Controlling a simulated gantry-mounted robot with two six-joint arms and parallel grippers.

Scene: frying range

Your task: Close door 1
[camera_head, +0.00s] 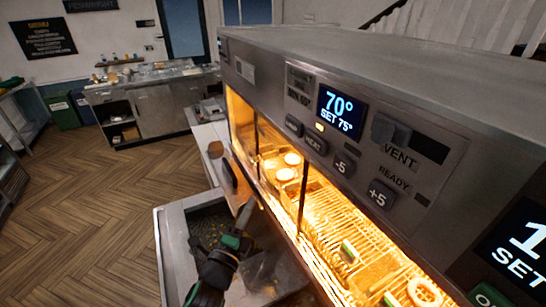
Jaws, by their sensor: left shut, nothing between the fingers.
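The heated cabinet (330,60) fills the right side, with a lit opening along its front. Upright dark posts divide the opening into bays. No door is labelled 1 where I can read it, so I cannot tell for sure which door it is or how far it stands open. My left gripper (245,213), dark with green parts, is shut and empty. It is in front of the cabinet's lower edge, left of the lit bays; I cannot tell whether it touches anything. My right gripper is out of view.
Inside the cabinet, wire racks (335,232) hold round and ring-shaped food. A display (341,111) reads 70°, SET 75°, above several buttons. A metal counter (175,245) stands below. The wooden floor (90,230) at left is clear.

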